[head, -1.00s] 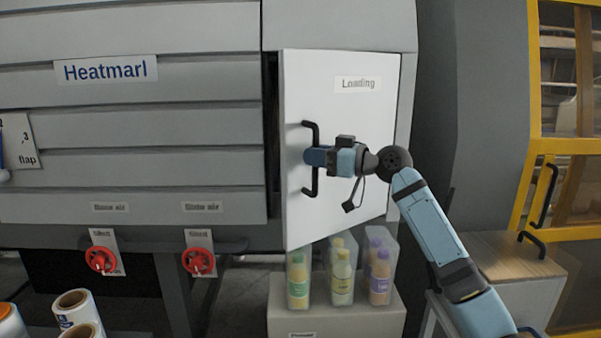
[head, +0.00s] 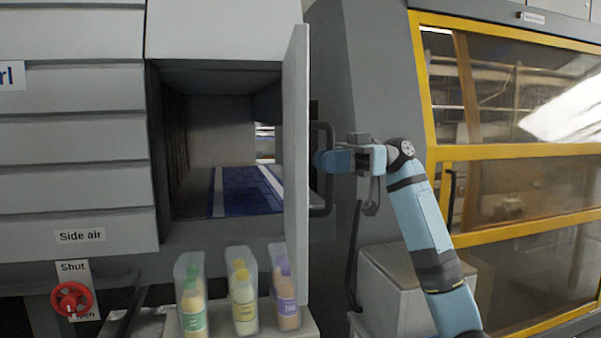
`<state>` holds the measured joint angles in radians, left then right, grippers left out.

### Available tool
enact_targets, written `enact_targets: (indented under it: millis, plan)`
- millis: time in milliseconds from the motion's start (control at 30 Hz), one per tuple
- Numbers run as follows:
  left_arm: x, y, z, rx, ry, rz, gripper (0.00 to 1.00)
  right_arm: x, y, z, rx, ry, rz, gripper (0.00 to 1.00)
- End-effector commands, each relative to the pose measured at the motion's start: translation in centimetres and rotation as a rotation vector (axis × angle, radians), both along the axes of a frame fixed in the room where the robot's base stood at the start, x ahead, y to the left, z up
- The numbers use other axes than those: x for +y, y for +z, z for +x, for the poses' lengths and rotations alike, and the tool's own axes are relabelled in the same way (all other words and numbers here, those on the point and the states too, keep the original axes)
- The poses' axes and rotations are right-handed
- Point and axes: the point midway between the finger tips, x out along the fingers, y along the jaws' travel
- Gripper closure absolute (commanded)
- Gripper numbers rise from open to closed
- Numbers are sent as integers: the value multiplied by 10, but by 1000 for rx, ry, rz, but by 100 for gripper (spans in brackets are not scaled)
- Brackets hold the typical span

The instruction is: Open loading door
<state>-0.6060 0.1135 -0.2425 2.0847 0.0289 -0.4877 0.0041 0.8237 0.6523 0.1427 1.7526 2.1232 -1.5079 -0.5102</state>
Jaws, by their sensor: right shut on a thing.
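The white loading door (head: 296,160) stands swung wide open, seen nearly edge-on, hinged at its right side of the opening. Behind it the loading opening (head: 215,140) shows a dark chamber with a blue conveyor bed (head: 245,190). My right gripper (head: 322,160) is shut on the black door handle (head: 329,185) on the door's outer face, at the right of the door. The fingertips are partly hidden around the handle. My left gripper is not in view.
Several bottles in clear packs (head: 242,290) stand on a box below the opening, close under the door's lower edge. A red valve wheel (head: 72,299) is at lower left. A yellow-framed machine (head: 432,160) and a pale cabinet (head: 395,290) stand at right.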

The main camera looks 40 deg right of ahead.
Motion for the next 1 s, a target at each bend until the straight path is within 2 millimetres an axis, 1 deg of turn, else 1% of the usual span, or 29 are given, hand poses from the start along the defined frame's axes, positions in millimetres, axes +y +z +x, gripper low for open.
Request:
enact_targets:
  millis: [33, 200, 400, 600, 900, 933, 967, 1000]
  plan:
    - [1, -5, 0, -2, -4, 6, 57, -8, -4, -3, 0, -1, -3, 100]
    - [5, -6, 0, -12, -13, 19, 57, -29, -3, -8, 2, 0, -2, 100]
    - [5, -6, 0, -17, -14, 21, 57, -45, -2, -11, 4, -2, -2, 100]
    - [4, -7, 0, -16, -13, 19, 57, -49, -1, -11, 3, -1, -2, 100]
    - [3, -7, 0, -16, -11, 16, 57, -50, 0, -11, 3, -2, -1, 100]
    - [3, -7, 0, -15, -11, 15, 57, -50, 0, -11, 3, -2, -1, 81]
    - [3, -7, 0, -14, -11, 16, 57, -50, 0, -11, 3, -2, -1, 74]
    - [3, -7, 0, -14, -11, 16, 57, -50, 0, -11, 3, -2, -1, 65]
